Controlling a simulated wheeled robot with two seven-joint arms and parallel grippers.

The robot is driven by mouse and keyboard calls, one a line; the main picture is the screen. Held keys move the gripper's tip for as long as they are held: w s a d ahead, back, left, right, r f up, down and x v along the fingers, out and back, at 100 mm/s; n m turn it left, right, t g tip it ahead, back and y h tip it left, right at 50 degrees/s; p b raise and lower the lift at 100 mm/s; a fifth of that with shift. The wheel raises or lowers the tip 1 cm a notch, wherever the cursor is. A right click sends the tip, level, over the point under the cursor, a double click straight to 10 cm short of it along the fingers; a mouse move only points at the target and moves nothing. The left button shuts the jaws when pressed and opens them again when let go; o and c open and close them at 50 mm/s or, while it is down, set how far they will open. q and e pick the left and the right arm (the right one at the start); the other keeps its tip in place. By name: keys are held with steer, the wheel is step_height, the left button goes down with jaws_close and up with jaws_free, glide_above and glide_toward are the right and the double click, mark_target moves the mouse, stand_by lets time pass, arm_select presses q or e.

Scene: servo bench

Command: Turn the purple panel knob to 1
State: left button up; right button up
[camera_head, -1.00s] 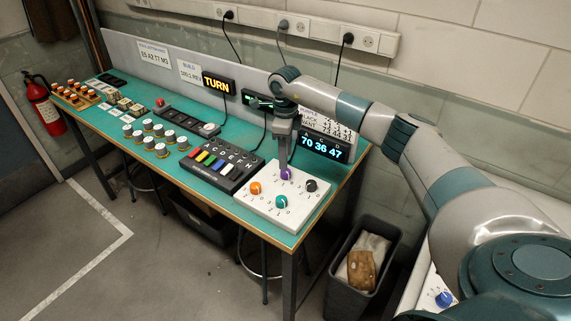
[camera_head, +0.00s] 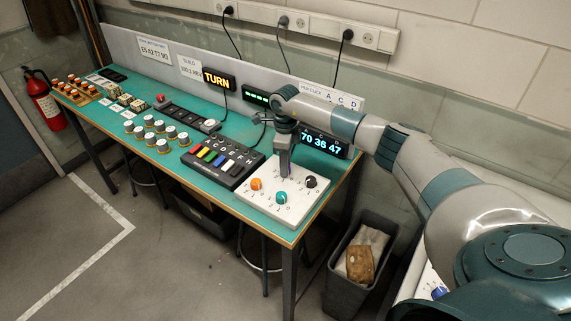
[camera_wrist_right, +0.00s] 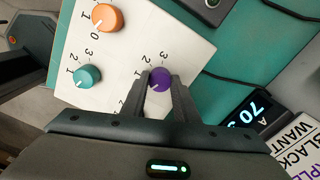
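The purple knob (camera_wrist_right: 160,80) is on a white panel (camera_wrist_right: 200,45), which lies on the bench's near right end in the head view (camera_head: 262,203). My right gripper (camera_wrist_right: 160,82) points down at it, with one finger on each side of the knob in the right wrist view. I cannot tell whether the fingers press on it. In the head view my right gripper (camera_head: 285,172) hides most of the knob. Marks 2 and 3 show beside the knob. My left gripper is not in view.
On the same panel are an orange knob (camera_head: 257,184), a teal knob (camera_head: 281,198) and a black knob (camera_head: 310,182). A keypad with coloured keys (camera_head: 222,160) stands left of the panel. A display reading 70 36 47 (camera_head: 322,143) stands behind. A bin (camera_head: 362,262) is on the floor.

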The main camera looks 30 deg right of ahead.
steer(key=shift+m, duration=0.3)
steer(key=shift+m+b, duration=0.4)
steer(key=shift+b, duration=0.05)
steer(key=m+b, duration=0.1)
steer(key=m, duration=0.2)
steer(key=shift+m+b, duration=0.75)
steer(key=shift+m, duration=1.45)
steer(key=o, duration=1.1)
steer(key=shift+c, duration=0.2)
steer(key=shift+r, duration=0.15)
